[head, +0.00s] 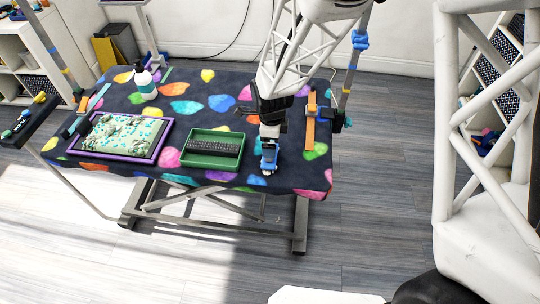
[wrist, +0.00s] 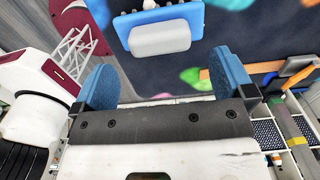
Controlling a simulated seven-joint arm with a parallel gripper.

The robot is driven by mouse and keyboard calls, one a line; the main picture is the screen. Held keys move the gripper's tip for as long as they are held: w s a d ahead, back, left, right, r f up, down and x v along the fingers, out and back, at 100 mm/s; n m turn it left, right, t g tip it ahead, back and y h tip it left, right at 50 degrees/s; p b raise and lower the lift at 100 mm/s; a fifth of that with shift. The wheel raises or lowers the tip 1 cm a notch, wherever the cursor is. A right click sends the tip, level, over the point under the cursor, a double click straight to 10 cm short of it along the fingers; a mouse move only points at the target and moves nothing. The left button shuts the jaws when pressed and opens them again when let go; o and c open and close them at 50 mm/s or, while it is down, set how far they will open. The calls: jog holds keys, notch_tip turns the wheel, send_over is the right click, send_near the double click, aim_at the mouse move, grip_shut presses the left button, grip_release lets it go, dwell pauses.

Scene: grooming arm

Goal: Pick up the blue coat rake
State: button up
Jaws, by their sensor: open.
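The blue coat rake (wrist: 150,14) shows at the top of the wrist view, cut off by the frame edge. It has a blue body with a dark toothed edge and a pale grey block (wrist: 160,38) facing me. My gripper (wrist: 163,82) has two blue fingers spread apart, with nothing between them. The rake lies beyond the fingertips, roughly centred between them. In the head view, my gripper (head: 269,158) points down over the front right part of the table. There I cannot tell the rake from the blue fingers.
The patterned grooming table (head: 222,82) carries a green tray (head: 190,160) with a dark object, just left of my gripper. Further left are a purple-rimmed tray (head: 81,152) and a white bottle (head: 145,84). An orange strap (head: 310,128) and an upright post stand to the right.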

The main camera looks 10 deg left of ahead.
jog(key=shift+a+f, duration=0.15)
jog(key=shift+f, duration=1.15)
jog(key=shift+a+f, duration=0.1)
jog(key=shift+f, duration=1.2)
jog(key=c, duration=1)
jog(key=shift+r, duration=0.15)
jog(key=shift+r, duration=1.7)
jog(key=s+d, duration=0.2)
jog(key=s, duration=0.2)
jog(key=s+d+r, duration=0.1)
jog(key=s+d, duration=0.1)
jog(key=s, duration=0.3)
jog(key=s+d, duration=0.3)
jog(key=s, duration=0.2)
jog(key=shift+s+r, duration=0.15)
jog(key=shift+s, duration=0.05)
